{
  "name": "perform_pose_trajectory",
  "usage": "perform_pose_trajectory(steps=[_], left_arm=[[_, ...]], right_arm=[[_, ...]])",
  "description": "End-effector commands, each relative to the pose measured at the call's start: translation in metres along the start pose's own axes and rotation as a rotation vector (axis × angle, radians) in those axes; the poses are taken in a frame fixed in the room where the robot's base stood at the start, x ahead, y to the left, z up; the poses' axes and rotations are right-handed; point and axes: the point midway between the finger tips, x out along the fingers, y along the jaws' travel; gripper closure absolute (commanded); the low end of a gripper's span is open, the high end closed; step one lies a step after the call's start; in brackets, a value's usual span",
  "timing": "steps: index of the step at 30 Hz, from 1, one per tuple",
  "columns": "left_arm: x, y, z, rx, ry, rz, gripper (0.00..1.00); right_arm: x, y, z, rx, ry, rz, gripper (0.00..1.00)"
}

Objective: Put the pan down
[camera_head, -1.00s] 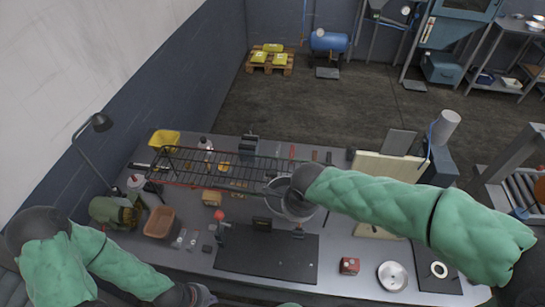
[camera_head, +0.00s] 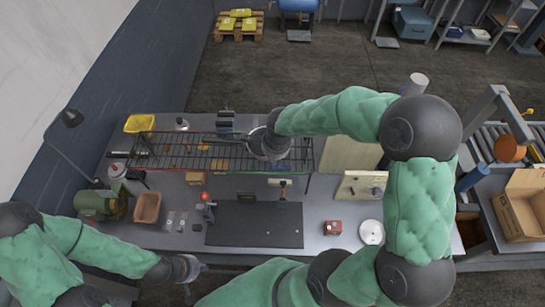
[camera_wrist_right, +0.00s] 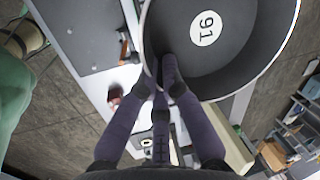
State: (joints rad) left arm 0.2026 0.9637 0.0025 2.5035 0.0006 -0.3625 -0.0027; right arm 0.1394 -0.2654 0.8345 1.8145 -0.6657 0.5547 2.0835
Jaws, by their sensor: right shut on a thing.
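The pan (camera_head: 258,146) is a round grey vessel that shows partly behind my right wrist in the head view. In the right wrist view the pan (camera_wrist_right: 250,50) is large, dark inside, with a white "91" label on its bottom. My right gripper (camera_wrist_right: 162,65) is shut on the pan's rim. In the head view the pan appears over the right part of a black wire rack (camera_head: 180,150); I cannot tell whether it touches it. My left gripper (camera_head: 190,268) is near the table's front edge, away from the pan; its finger opening is unclear.
A dark mat (camera_head: 240,228) lies on the grey table in front of the rack. A brown bin (camera_head: 147,207), a green machine (camera_head: 97,205) and a yellow bin (camera_head: 139,123) stand at the left. A red box (camera_head: 332,227) and a white disc (camera_head: 371,232) lie at the right.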

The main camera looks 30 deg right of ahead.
Motion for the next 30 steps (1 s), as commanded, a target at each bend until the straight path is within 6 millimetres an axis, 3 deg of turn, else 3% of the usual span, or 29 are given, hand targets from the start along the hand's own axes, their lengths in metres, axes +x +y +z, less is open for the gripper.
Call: perform_pose_trajectory(steps=[3, 9, 19, 30], left_arm=[[-0.004, 0.002, 0.000, 0.000, 0.000, 0.000, 1.00], [-0.006, 0.002, 0.000, 0.000, 0.000, 0.000, 1.00], [-0.016, 0.006, 0.001, 0.000, 0.000, 0.000, 1.00], [-0.015, 0.005, 0.001, 0.000, 0.000, 0.000, 1.00]], right_arm=[[0.018, -0.009, -0.005, 0.001, 0.000, 0.001, 1.00], [0.032, -0.017, -0.008, 0.001, 0.000, -0.004, 1.00], [0.064, -0.014, -0.011, 0.000, 0.000, -0.001, 1.00], [0.070, -0.013, -0.010, 0.001, 0.000, -0.005, 1.00]])
